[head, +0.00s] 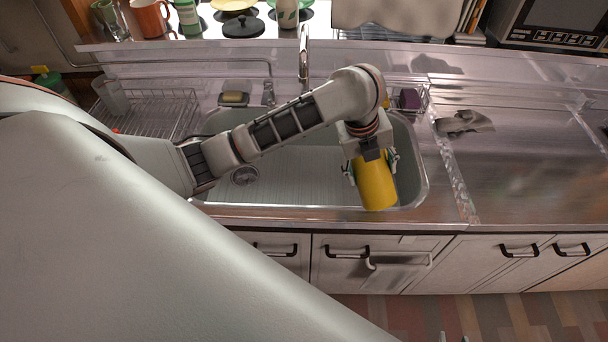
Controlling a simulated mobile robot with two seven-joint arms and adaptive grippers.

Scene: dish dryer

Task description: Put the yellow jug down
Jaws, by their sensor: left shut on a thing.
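The yellow jug (376,185) is in the head view, right of centre, over the front right part of the sink. My left gripper (371,168) is shut on the jug from above, with a finger showing on each side of it. The jug looks tilted a little. Its handle does not show, and its upper end is partly hidden by the gripper. I cannot tell whether its lower end touches anything.
The metal sink (300,172) lies below my left arm. A wire dish rack (150,115) stands at left. A grey cloth (464,123) lies on the counter (530,170), which is mostly clear at right. Cups and plates line the back shelf.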

